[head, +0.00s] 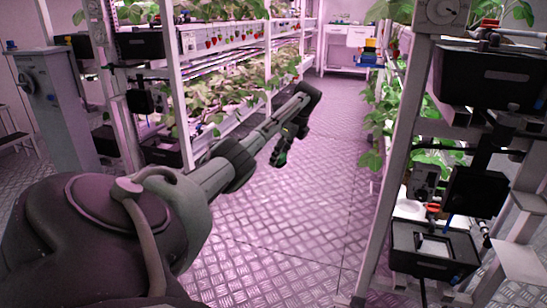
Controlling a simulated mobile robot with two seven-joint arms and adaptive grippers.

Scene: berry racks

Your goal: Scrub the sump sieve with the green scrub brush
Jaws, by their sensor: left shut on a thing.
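My left arm reaches out over the aisle floor, and my left gripper (281,153) hangs from its far end, pointing down. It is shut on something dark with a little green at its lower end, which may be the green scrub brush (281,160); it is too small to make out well. At the lower right, a black sump box (405,264) stands open at the foot of the right rack, with a pale insert inside. I cannot tell whether that insert is the sump sieve. The gripper is well to the left of this box. My right gripper is not in view.
Plant racks with strawberry plants (210,105) line the left of the aisle. The right rack's post (392,150) stands between my gripper and the sump box. Blue and yellow bins (369,55) are at the far end. The metal floor (290,220) between is clear.

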